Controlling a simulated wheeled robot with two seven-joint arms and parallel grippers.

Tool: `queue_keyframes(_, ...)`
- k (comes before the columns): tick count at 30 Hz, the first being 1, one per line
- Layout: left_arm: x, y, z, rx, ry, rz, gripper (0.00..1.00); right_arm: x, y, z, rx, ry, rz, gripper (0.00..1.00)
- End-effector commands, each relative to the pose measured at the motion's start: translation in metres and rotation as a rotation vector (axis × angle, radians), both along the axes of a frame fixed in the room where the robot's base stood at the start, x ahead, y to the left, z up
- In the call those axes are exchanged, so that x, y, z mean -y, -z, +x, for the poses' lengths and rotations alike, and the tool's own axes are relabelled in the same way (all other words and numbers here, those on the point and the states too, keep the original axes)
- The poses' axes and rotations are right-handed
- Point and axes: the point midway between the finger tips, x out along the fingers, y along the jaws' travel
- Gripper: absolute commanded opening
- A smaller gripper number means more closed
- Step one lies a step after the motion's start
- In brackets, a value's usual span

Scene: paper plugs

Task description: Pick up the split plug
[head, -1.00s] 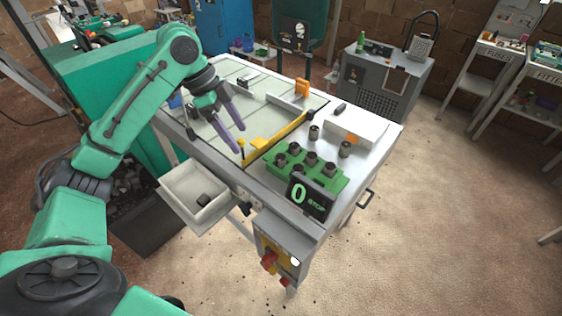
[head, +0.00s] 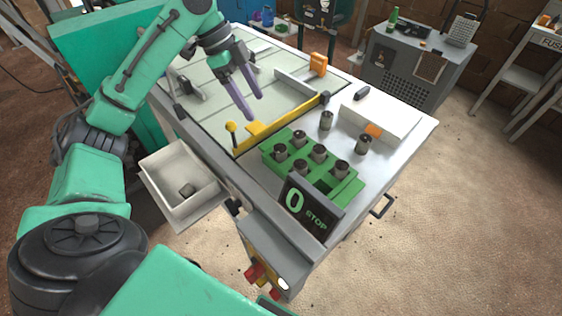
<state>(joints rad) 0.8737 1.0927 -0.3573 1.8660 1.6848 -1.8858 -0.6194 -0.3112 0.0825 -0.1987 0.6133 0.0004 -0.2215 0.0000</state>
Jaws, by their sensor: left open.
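Several grey-brown plugs (head: 319,153) stand in a green rack (head: 270,154) on the table's near right part. One loose plug (head: 326,121) stands upright behind the rack, and another plug (head: 363,145) stands to its right. A small dark piece (head: 362,92) lies by the white box. A small grey piece (head: 187,190) lies in the white bin. I cannot tell which of these is split. My left gripper (head: 254,107) is open and empty, its purple fingers pointing down over the pale table surface, behind the yellow bar and left of the plugs. My right gripper is out of view.
A yellow bar (head: 285,124) crosses the table (head: 408,121) between my left gripper and the rack. A display reading 0 STOP (head: 307,208) stands before the rack. A white box (head: 385,118) is at right. The white bin (head: 155,165) hangs at the left edge.

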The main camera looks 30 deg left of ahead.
Motion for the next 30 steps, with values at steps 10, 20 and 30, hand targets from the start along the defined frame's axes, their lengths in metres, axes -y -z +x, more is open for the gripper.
queue_keyframes(10,0.024,0.063,0.006,-0.006,0.002,-0.001,0.82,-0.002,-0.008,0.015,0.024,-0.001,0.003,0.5)
queue_keyframes(20,0.045,0.11,0.009,-0.006,0.001,-0.001,0.82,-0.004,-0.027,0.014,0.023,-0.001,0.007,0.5)
queue_keyframes(30,0.054,0.139,0.013,0.002,-0.001,0.001,0.82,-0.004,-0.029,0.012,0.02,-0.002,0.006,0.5)
